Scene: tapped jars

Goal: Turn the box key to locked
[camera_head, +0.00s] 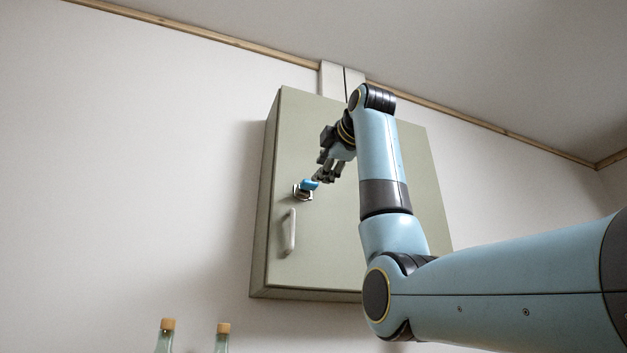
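A grey-green box (345,240) with a door is mounted on the wall. A blue key (309,184) sits in a metal lock (302,194) on the left part of the door, above a pale handle (289,232). My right gripper (322,178) reaches in from the right, with its fingertips at the right end of the blue key. The fingers are small and dark here, and I cannot tell whether they are closed on the key. My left gripper is not in view.
Two corked bottles (167,326) (223,328) show at the bottom edge, left of the box. A pale duct (333,78) runs up from the box top to a wooden trim. The wall left of the box is bare.

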